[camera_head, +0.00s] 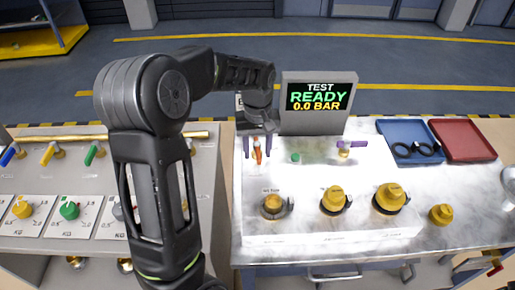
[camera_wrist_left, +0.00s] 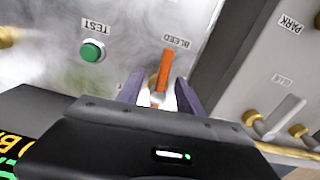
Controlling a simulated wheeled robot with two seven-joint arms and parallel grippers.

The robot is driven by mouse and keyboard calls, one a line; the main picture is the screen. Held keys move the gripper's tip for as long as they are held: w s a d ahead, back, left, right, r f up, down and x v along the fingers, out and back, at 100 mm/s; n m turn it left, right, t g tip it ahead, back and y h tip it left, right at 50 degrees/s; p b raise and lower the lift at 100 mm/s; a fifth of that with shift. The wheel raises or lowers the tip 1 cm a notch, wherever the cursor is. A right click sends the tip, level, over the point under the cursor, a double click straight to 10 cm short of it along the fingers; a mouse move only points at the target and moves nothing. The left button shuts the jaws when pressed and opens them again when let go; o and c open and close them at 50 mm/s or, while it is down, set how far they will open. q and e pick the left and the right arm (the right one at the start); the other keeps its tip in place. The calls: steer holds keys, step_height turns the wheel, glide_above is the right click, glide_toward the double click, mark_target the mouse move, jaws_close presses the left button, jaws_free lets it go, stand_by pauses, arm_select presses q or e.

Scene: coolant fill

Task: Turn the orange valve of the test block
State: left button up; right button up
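The orange valve (camera_head: 257,155) of the test block is at the block's back left in the head view. In the left wrist view the orange lever (camera_wrist_left: 163,70) stands beside the BLEED label, on a pale metal base. My left gripper (camera_head: 258,147) is above it, with its purple fingers on either side of the lever. The wrist view shows the left gripper (camera_wrist_left: 161,92) open, with gaps visible between the fingers and the lever. The lower part of the valve is partly hidden by the gripper body. My right gripper is not in view.
Yellow-capped fittings (camera_head: 333,199) line the block's front. A display (camera_head: 318,100) reads READY, 0.0 BAR. Blue (camera_head: 388,125) and red (camera_head: 470,140) trays lie farther right.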

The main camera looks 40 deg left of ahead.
arm_select(q)
jaws_close()
steer(key=shift+n, duration=0.4)
stand_by(0.4)
steer(key=n, duration=0.3)
steer(key=shift+w+d, duration=0.15)
steer(key=shift+w, duration=0.05)
steer(key=n, duration=0.4)
steer(key=shift+w+d+r+n, duration=0.1)
steer(key=shift+w+n, duration=0.2)
steer(key=shift+n, duration=0.1)
steer(key=n, duration=0.3)
steer(key=shift+w+n+p, duration=0.2)
steer(key=shift+n+p, duration=0.1)
steer(key=n, duration=0.1)
steer(key=n+p, duration=0.1)
steer(key=n, duration=0.2)
steer(key=shift+w+a+n, duration=0.2)
steer(key=shift+w+n, duration=0.05)
steer(key=shift+n, duration=0.15)
steer(key=shift+o, duration=0.3)
jaws_free()
